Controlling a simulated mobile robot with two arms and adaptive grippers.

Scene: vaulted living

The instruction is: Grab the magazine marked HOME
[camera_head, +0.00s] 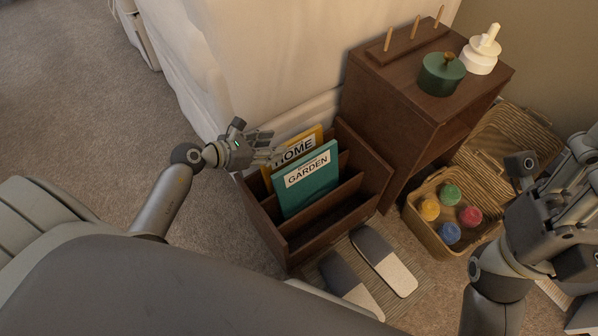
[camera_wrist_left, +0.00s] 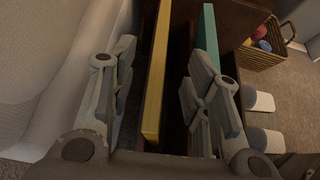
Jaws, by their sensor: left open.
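The yellow magazine marked HOME (camera_head: 295,148) stands upright in the rear slot of a brown wooden rack (camera_head: 287,248). The teal magazine marked GARDEN (camera_head: 308,183) stands in front of it and hides its lower part. My left gripper (camera_head: 268,151) is open at the left end of the HOME magazine. In the left wrist view the yellow magazine (camera_wrist_left: 157,75) runs edge-on between the two open fingers, with a gap on each side. The teal magazine (camera_wrist_left: 210,40) lies beyond the right finger. My right gripper (camera_head: 545,200) is at the right; its fingertips are hard to make out.
A brown cabinet (camera_head: 398,122) with a green jar (camera_head: 440,76) and a white jar (camera_head: 482,52) stands behind the rack. A wicker basket (camera_head: 424,235) holds several coloured balls. Grey slippers (camera_head: 383,262) lie on a mat. A pale sofa side borders the rack.

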